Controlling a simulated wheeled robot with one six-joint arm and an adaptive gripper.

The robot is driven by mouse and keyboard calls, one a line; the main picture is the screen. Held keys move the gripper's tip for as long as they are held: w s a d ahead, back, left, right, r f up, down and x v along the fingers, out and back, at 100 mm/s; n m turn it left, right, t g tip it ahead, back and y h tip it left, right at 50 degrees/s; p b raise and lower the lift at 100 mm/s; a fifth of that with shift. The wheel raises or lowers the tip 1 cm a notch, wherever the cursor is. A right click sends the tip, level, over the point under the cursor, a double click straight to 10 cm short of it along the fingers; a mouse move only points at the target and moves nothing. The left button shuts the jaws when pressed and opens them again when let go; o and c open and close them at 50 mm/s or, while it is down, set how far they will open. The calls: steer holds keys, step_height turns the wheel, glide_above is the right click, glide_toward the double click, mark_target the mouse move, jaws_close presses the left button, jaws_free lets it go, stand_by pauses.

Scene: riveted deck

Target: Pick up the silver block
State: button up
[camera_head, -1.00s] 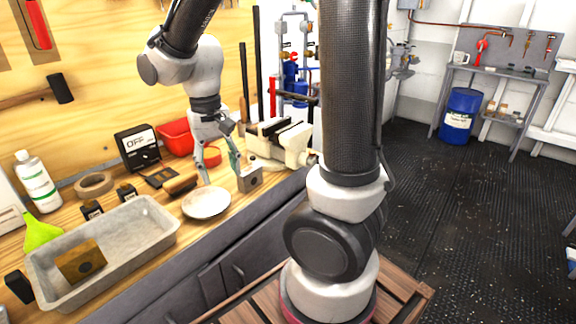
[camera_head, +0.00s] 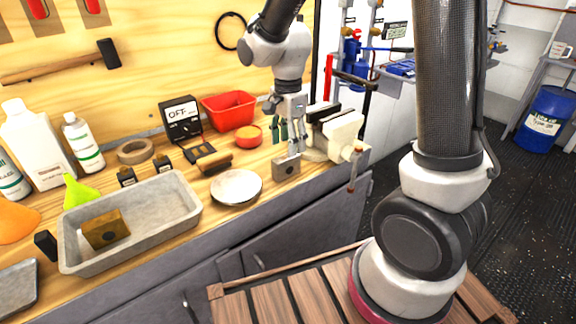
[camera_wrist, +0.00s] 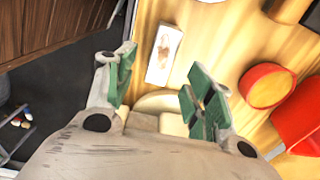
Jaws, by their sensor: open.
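The silver block (camera_head: 287,168) is a small grey block with a dark round hole in its front face. It stands on the wooden workbench near the front edge, right of a white plate and left of the vise. In the wrist view it is a pale rectangle with a brownish patch (camera_wrist: 164,54), ahead of the fingers and apart from them. My gripper (camera_head: 288,138) points down, open and empty, just above and apparently slightly behind the block. Its green-padded fingers (camera_wrist: 163,82) are spread wide in the wrist view.
The white vise (camera_head: 338,137) stands close on the right. A round red dish (camera_head: 248,138) and red bin (camera_head: 229,112) stand behind. A grey tray (camera_head: 160,205) holds a brass-coloured block.

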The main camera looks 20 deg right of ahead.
mark_target(286, 157)
steer(key=f, duration=0.6)
steer(key=shift+a, duration=0.3)
jaws_close()
